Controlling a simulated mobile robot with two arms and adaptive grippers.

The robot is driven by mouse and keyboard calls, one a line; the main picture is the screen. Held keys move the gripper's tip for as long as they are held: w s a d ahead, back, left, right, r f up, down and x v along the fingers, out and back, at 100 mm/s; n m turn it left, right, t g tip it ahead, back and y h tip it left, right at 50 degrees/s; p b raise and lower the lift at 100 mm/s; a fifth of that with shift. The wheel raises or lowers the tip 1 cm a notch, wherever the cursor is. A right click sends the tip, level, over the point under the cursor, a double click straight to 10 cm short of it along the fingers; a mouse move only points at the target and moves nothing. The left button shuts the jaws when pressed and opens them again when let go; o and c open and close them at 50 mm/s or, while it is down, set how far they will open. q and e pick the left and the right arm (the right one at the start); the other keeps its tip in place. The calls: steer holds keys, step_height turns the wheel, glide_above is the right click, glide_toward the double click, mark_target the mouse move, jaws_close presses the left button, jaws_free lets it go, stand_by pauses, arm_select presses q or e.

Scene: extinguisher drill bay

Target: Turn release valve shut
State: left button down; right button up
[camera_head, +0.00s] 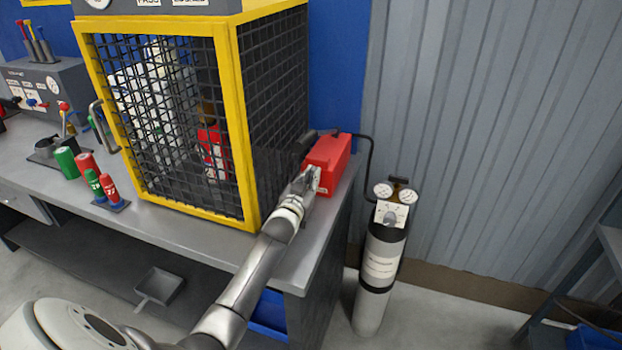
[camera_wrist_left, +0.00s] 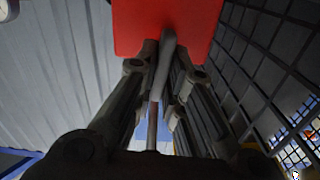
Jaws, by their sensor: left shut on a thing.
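A red box (camera_head: 331,160) sits on the right end of the grey bench, with a dark hose running to a gas cylinder (camera_head: 378,265). My left gripper (camera_head: 311,180) is at the box's front face. In the left wrist view the red box (camera_wrist_left: 168,25) fills the top, and a thin grey lever (camera_wrist_left: 165,60) comes down from it. The fingers of my left gripper (camera_wrist_left: 161,78) are on both sides of this lever and shut on it. I cannot tell the lever's exact turn angle. My right gripper is not in view.
A yellow-framed mesh cage (camera_head: 245,130) stands on the bench (camera_head: 190,225) just left of my gripper. The cylinder carries two gauges (camera_head: 383,190) and stands on the floor to the right. Small red and green canisters (camera_head: 66,162) stand at the left.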

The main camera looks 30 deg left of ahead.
arm_select(q)
steer(key=m, duration=0.4)
steer(key=shift+d+f, duration=0.1)
steer(key=m+b, duration=0.1)
steer(key=m, duration=0.3)
steer(key=shift+d+f, duration=0.1)
steer(key=m+b, duration=0.1)
steer(key=m, duration=0.4)
steer(key=shift+d+f, duration=0.1)
steer(key=shift+f+m+b, duration=0.1)
steer(key=shift+m+b, duration=0.3)
steer(key=shift+m, duration=1.7)
steer(key=c, duration=1.5)
jaws_free()
